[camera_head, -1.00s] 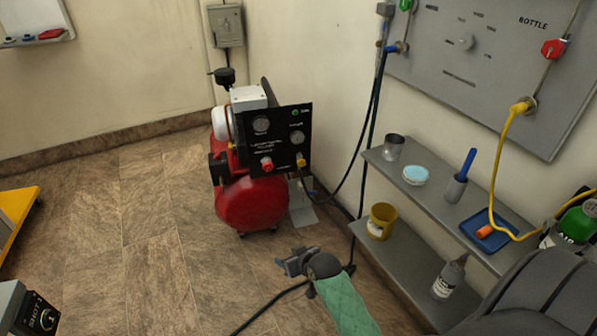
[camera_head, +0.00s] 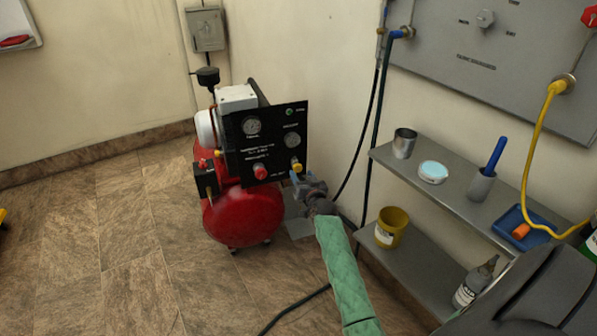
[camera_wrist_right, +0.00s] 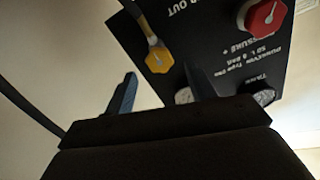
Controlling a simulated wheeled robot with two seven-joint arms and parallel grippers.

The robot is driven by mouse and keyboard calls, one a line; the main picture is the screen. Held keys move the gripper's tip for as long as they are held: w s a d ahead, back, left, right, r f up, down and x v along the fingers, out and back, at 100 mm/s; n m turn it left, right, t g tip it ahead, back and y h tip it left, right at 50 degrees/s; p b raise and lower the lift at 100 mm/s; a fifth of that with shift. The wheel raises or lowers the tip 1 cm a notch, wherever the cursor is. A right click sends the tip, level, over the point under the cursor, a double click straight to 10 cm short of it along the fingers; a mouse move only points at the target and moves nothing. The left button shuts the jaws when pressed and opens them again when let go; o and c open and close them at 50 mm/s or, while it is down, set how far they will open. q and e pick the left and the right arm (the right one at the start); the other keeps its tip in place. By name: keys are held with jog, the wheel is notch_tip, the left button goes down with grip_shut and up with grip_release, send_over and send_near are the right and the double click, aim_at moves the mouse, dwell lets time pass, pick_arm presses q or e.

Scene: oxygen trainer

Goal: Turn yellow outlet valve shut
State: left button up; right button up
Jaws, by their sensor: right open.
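The yellow outlet valve (camera_head: 297,165) is at the lower right of the compressor's black panel (camera_head: 265,142). In the right wrist view the yellow valve (camera_wrist_right: 158,58) shows beyond my fingertips, with a grey stem or hose end running up from it. My right gripper (camera_head: 297,180) is just below the valve in the head view, its fingers pointing up toward the panel. In the right wrist view its two blue-grey fingers (camera_wrist_right: 159,82) are apart with nothing between them. The gripper appears short of the valve, not touching it. My left gripper is not in view.
A red knob (camera_head: 260,172) sits left of the valve, and it shows upper right in the wrist view (camera_wrist_right: 262,16). The red tank (camera_head: 243,215) is below the panel. A grey shelf (camera_head: 450,195) stands right of my arm. Dark hoses hang by the wall.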

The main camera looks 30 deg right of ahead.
aim_at(298, 169)
jog(key=shift+x, duration=1.95)
jog(key=c, duration=1)
jog(key=shift+o, duration=0.2)
